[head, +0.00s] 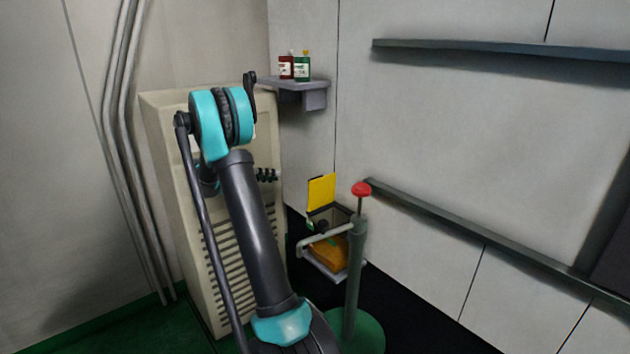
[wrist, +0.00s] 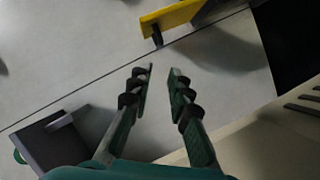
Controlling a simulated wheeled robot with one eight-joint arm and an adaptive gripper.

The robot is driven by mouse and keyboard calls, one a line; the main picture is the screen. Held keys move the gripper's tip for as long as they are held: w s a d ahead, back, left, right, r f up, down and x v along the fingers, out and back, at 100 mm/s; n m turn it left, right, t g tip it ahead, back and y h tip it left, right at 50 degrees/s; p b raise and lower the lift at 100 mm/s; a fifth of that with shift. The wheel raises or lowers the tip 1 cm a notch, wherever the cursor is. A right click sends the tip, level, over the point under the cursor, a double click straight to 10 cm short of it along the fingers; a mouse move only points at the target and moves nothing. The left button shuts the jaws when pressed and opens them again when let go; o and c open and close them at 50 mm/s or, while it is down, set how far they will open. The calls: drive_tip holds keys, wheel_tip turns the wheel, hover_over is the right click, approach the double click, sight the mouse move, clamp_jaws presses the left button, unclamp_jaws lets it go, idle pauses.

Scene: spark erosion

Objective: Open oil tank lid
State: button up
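The oil tank (head: 344,217) is a small open-topped box low by the wall in the head view. Its yellow lid (head: 321,190) stands upright, tilted back from the opening. The yellow lid also shows at the top of the wrist view (wrist: 176,14), beyond my fingertips and apart from them. My gripper (wrist: 161,70) is open, with an empty gap between its fingers. In the head view, only dark fingers of my gripper (head: 267,175) show past my arm, in front of the beige cabinet and up and left of the lid.
A beige cabinet (head: 175,130) stands behind my arm. A wall shelf (head: 298,86) holds a red bottle (head: 286,66) and a green bottle (head: 303,66). A green post (head: 354,285) with a red knob (head: 361,189) stands in front of the tank. Wall rails run at right.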

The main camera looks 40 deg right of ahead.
sight(318, 190)
drive_tip(key=x, duration=1.7)
drive_tip(key=shift+d, duration=0.15)
clamp_jaws()
